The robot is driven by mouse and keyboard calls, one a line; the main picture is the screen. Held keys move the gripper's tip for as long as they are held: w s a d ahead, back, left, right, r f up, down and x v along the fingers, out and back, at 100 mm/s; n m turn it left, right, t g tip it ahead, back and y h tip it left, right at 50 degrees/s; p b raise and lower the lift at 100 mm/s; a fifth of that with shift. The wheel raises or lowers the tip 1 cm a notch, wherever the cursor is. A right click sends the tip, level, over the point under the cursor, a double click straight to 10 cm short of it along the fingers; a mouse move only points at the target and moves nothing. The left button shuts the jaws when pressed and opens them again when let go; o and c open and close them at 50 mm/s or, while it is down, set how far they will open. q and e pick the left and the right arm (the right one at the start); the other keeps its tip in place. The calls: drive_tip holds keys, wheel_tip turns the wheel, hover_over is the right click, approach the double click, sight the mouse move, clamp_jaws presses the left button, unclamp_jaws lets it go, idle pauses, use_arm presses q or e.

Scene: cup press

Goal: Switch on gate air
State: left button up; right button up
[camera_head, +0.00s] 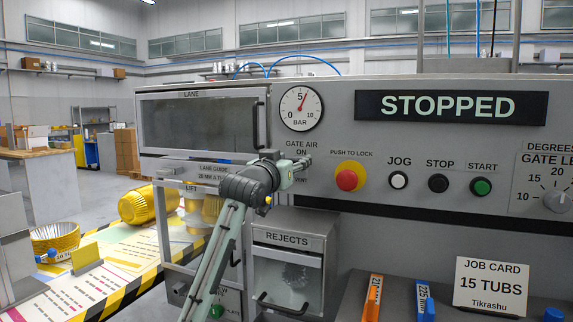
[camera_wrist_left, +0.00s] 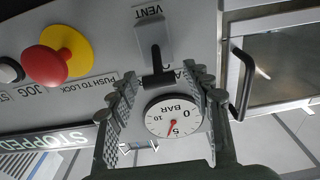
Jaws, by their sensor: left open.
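The gate air switch (camera_wrist_left: 154,45) shows in the left wrist view, upside down, as a grey plate with a dark lever between the VENT lettering and the partly hidden GATE AIR lettering. I cannot tell for certain which way the lever is set. Contact cannot be told. My right gripper is not in view.
The pressure gauge (camera_head: 301,108) above reads a little over 5 bar. A red push-to-lock button (camera_head: 347,180) sits close to the right of my gripper. The lane door (camera_head: 198,124) with its handle is at the left. The display (camera_head: 450,107) reads STOPPED.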

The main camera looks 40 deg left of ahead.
use_arm(q)
drive_tip(key=v, duration=1.1)
drive_tip(key=shift+s, duration=0.3)
